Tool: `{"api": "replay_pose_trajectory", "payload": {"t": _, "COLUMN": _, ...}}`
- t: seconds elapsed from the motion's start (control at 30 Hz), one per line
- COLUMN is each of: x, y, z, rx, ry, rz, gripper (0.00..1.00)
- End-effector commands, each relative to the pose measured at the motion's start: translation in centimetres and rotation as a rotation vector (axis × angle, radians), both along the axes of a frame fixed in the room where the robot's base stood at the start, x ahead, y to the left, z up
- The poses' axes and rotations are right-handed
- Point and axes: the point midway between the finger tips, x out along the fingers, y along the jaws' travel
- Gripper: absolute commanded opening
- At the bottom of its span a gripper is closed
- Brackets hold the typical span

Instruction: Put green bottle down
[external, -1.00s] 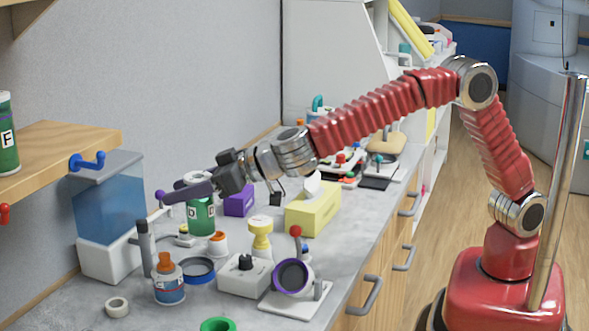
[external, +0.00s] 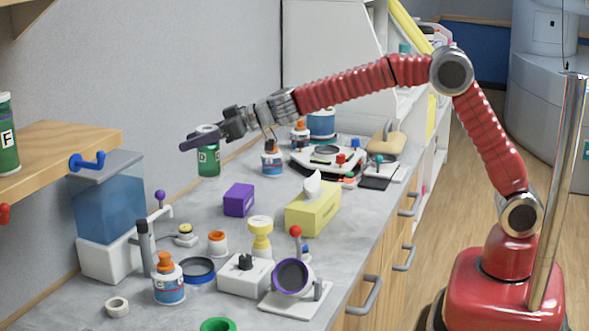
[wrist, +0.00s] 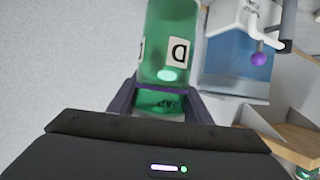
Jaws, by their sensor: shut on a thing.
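A green bottle (external: 208,161) with a white label marked D hangs in my gripper (external: 200,139) in the external view. My gripper is shut around its upper part, and the bottle is upright. Its base appears to be above the grey counter, near the wall, behind the purple box. In the wrist view the green bottle (wrist: 170,50) sits between the two dark fingers (wrist: 160,100), with the D label showing. Part of the bottle's top is hidden by the fingers in the external view.
The grey counter (external: 170,270) holds a purple box (external: 238,200), a yellow tissue box (external: 313,208), a blue-and-white dispenser (external: 110,210) and several small containers. A wooden shelf (external: 60,150) juts out at left.

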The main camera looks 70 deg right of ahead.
Motion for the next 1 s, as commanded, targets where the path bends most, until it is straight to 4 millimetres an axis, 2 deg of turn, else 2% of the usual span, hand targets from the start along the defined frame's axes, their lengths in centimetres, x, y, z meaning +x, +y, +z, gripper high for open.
{"api": "replay_pose_trajectory", "payload": {"t": 0.03, "x": 0.4, "y": -1.9, "z": 0.1, "rx": 0.0, "ry": -0.002, "rz": -0.004, "gripper": 0.11}}
{"api": "replay_pose_trajectory", "payload": {"t": 0.3, "x": 1.0, "y": -10.2, "z": 0.1, "rx": -0.003, "ry": 0.0, "rz": 0.009, "gripper": 0.11}}
{"api": "replay_pose_trajectory", "payload": {"t": 0.6, "x": 0.4, "y": -19.3, "z": 0.0, "rx": -0.004, "ry": 0.005, "rz": 0.021, "gripper": 0.11}}
{"api": "replay_pose_trajectory", "payload": {"t": 0.9, "x": -1.0, "y": -25.6, "z": -0.1, "rx": -0.002, "ry": 0.01, "rz": 0.031, "gripper": 0.11}}
{"api": "replay_pose_trajectory", "payload": {"t": 0.97, "x": -1.3, "y": -26.6, "z": -0.1, "rx": -0.002, "ry": 0.011, "rz": 0.033, "gripper": 0.11}}
{"api": "replay_pose_trajectory", "payload": {"t": 1.0, "x": -1.4, "y": -26.6, "z": -0.8, "rx": -0.001, "ry": 0.014, "rz": 0.037, "gripper": 0.11}}
